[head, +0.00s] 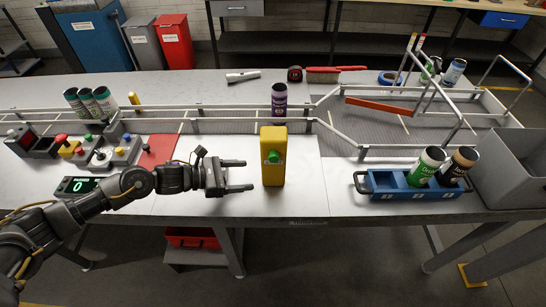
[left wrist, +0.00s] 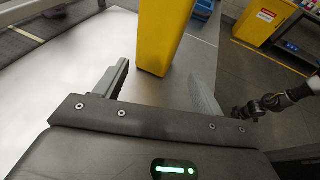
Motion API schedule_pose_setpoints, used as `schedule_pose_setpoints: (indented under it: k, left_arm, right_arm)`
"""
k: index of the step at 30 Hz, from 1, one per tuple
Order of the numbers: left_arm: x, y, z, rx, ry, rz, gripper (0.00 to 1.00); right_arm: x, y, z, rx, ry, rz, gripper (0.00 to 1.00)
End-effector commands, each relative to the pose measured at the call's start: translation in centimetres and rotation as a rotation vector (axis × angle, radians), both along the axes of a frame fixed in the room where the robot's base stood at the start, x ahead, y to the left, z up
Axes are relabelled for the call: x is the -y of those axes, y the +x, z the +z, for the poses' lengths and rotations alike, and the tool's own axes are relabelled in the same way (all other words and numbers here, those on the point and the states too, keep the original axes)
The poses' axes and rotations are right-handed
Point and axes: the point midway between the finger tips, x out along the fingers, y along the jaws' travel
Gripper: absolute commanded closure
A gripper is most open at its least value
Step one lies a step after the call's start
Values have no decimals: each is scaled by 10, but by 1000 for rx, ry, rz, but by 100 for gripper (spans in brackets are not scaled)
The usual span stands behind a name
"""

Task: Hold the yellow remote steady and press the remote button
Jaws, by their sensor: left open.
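The yellow remote (head: 272,172) stands upright on the table near its front edge, with a round green button (head: 273,157) facing me. In the head view my left gripper (head: 240,176) is open and level, just left of the remote, with its fingertips pointing at it and a small gap between. In the left wrist view the remote (left wrist: 162,30) stands ahead of the open fingers (left wrist: 158,85), between their lines and beyond the tips. The button does not show in that view. My right gripper is not in the head view; a dark arm part shows at the right of the left wrist view.
A blue carrier (head: 385,181) with a green can (head: 427,166) and a brown can (head: 459,164) is at right, beside a grey bin (head: 515,165). A purple can (head: 279,100) stands on the conveyor behind the remote. Control boxes and a counter display (head: 78,186) are at left.

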Motion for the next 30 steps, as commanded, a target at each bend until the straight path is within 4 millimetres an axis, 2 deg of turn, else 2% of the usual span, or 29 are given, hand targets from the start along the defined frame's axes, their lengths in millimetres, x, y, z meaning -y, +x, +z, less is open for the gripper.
schedule_pose_setpoints:
  k: [4,11,12,16,22,30]
  left_arm:
    - [19,5,-5,-1,-3,-3,31]
    - [51,15,-16,-1,-2,-2,31]
    - [56,17,-23,1,-3,-2,31]
    - [70,21,-27,1,-3,-3,31]
    - [82,25,-28,-1,-1,-2,31]
    - [85,26,-27,-2,-1,0,31]
  right_arm:
    - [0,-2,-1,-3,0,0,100]
    - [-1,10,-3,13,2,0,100]
    - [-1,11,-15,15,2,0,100]
    - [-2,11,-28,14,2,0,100]
    - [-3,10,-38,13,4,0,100]
    - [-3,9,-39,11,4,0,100]
